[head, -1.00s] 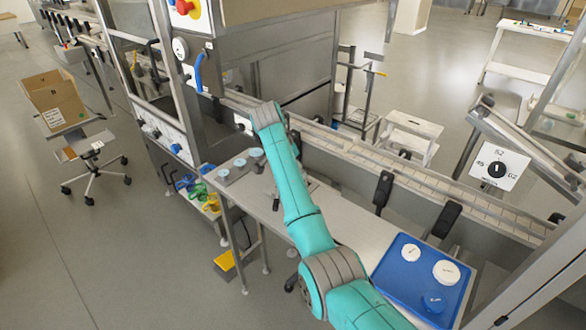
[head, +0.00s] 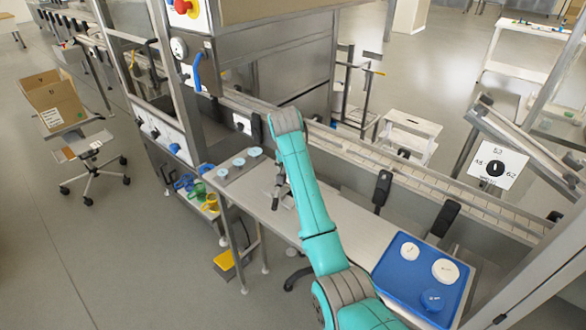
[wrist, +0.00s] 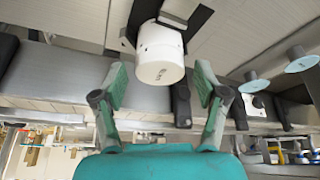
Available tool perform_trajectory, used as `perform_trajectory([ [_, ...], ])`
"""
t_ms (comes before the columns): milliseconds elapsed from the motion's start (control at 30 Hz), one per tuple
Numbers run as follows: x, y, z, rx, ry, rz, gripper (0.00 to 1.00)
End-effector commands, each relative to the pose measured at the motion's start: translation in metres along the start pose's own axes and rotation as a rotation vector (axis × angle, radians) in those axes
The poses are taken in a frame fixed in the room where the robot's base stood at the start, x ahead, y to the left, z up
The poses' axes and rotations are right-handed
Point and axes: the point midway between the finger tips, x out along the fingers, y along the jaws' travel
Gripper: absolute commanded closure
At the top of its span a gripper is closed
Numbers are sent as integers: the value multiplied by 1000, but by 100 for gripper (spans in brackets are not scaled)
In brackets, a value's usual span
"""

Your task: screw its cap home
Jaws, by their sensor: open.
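A white round jar or cap (wrist: 161,55) with small dark print on its end face shows in the wrist view, seated against a dark holder. I cannot tell a separate cap from a body, or whether a thread gap shows. My gripper (wrist: 161,87) is open, with one finger to each side of the white piece and no visible contact. In the head view my arm hides most of the gripper and I cannot make out the white piece. A blue tray (head: 388,279) at the lower right holds two white round pieces (head: 445,271) (head: 410,251) and a blue one (head: 432,300).
Pale blue discs (head: 254,152) stand in a row at the left of the bench (head: 345,225); two also show in the wrist view (wrist: 302,64). The conveyor (head: 410,185) with black clamps (head: 383,188) runs behind. The bench middle is mostly clear.

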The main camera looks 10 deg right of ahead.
Motion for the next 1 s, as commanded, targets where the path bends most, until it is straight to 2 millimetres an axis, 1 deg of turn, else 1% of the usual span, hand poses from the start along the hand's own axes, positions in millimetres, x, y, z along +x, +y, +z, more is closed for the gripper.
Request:
perform_trajectory([
  [100,0,0,0,-37,1,-16,27],
  [433,0,1,0,-62,0,-26,27],
  [567,1,2,0,-174,-1,-73,27],
  [800,0,4,-1,-419,0,-174,27],
  [900,0,5,-1,-479,0,-199,27],
  [1000,0,4,-1,-502,0,-208,27],
])
